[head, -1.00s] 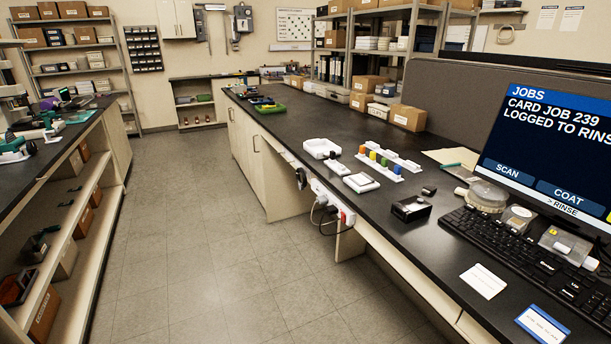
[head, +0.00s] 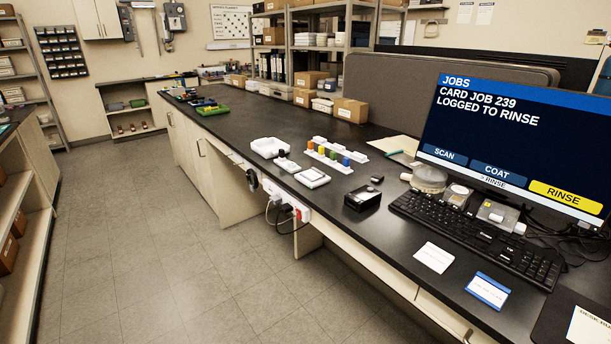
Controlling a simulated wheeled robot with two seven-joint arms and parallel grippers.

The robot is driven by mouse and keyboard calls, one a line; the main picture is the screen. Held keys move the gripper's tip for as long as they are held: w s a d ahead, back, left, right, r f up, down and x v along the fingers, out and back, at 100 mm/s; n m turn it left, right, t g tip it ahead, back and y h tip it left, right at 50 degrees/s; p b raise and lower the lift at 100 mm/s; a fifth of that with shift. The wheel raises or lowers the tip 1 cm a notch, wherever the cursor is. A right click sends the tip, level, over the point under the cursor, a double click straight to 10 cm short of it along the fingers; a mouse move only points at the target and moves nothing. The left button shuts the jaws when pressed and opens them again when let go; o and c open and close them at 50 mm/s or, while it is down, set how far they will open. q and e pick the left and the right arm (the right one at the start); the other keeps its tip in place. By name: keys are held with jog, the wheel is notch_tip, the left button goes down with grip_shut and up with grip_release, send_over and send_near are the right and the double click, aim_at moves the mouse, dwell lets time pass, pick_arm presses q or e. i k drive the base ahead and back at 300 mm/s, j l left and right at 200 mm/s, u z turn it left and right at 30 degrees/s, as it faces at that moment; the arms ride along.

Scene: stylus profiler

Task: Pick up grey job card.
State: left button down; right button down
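A pale, whitish card (head: 433,257) lies flat on the black bench top, in front of the keyboard; it looks like the grey job card, though its edge colour is hard to tell. A blue-edged card (head: 488,291) lies to its right, nearer the bench's front edge, and the two are apart. Neither gripper is in view.
A keyboard (head: 476,239) and a monitor (head: 515,140) reading "CARD JOB 239 LOGGED TO RINSE" stand behind the cards. A black box (head: 363,197) sits to the left. A dark mat (head: 557,325) with a white sheet lies at lower right. The floor aisle (head: 190,270) is clear.

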aim_at(313, 174)
jog(key=i+j+z, duration=0.55)
jog(key=j+z, duration=0.25)
jog(key=i+j+z, duration=0.25)
jog(key=j, duration=0.2)
jog(key=j+z, duration=0.55)
jog(key=j, duration=0.25)
jog(key=i, duration=0.05)
